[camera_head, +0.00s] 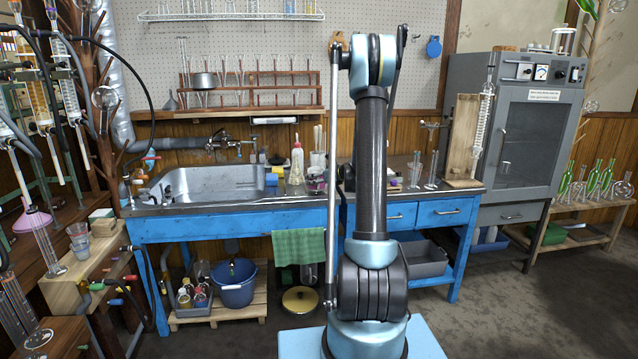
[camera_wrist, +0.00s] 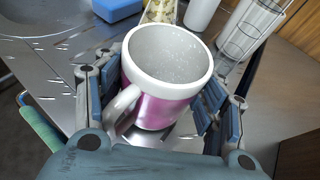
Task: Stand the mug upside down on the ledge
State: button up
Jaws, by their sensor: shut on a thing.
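The mug (camera_wrist: 160,106) is pink-purple outside, with a white rim, a pale empty inside and a white handle. In the wrist view its mouth faces up toward the camera, and its handle points to the lower left. My gripper (camera_wrist: 153,100) is shut on the mug, with blue-grey finger pads on either side of its body. It holds the mug over the steel counter; the gap below is hard to judge. A wooden ledge (camera_head: 150,115) runs along the back wall above the counter, below glassware racks.
A sink (camera_head: 207,182) is set in the left of the steel counter. A wash bottle (camera_head: 297,163) and glassware stand at the back. A grey oven (camera_head: 528,130) stands right.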

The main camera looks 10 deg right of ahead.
jog(key=shift+f, duration=0.45)
jog(key=o, duration=1.4)
